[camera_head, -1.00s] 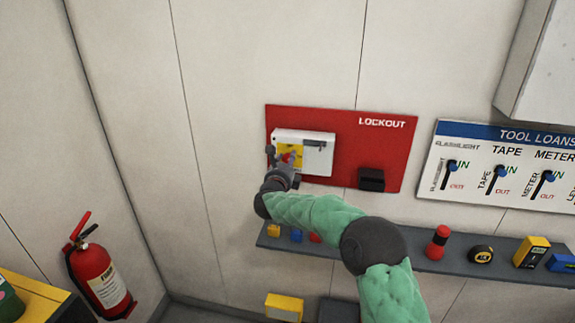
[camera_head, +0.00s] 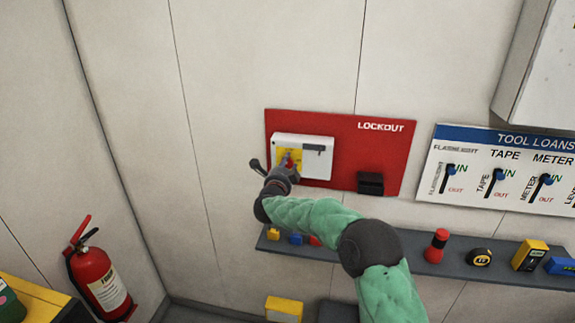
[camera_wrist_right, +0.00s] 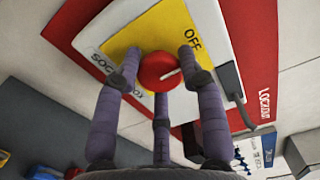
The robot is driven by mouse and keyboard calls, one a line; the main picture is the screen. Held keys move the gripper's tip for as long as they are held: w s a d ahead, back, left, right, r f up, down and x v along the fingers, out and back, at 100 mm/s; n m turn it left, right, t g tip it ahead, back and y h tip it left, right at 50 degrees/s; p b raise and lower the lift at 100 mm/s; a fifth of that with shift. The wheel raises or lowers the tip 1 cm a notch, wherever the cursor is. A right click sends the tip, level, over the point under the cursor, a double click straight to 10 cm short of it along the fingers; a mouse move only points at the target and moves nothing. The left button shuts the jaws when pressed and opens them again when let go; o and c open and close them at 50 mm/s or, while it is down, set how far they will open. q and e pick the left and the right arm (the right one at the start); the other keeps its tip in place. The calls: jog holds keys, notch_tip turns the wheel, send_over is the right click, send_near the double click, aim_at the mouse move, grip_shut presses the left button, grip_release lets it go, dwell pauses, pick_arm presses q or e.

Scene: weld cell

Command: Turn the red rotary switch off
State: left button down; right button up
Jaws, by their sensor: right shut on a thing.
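The red rotary switch (camera_wrist_right: 158,70) is a round knob with a pale pointer line, on a yellow plate (camera_wrist_right: 135,38) marked OFF. In the right wrist view its line points to the right, below the OFF lettering. The white switch box (camera_head: 318,170) sits on the red LOCKOUT board (camera_head: 345,150). My right gripper (camera_head: 284,167) is at the yellow plate, with its dark fingers spread around the knob and shut on it. In the head view the gripper partly covers the knob (camera_head: 289,161). My left gripper is not in view.
A black holder (camera_head: 370,183) is on the board's lower right. Below runs a grey shelf (camera_head: 400,258) with a red-and-black cylinder (camera_head: 436,246), a tape measure (camera_head: 479,257) and small blocks. The tool loans board (camera_head: 505,175) is at right, a fire extinguisher (camera_head: 100,275) at lower left.

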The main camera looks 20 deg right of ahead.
jog(key=shift+w+a+r, duration=0.1)
jog(key=shift+a+r, duration=0.05)
jog(key=shift+r, duration=0.2)
jog(key=o, duration=0.9)
jog(key=shift+o, duration=1.2)
jog(key=shift+w+a+f, duration=0.1)
jog(key=v, duration=1.2)
jog(key=shift+f, duration=0.15)
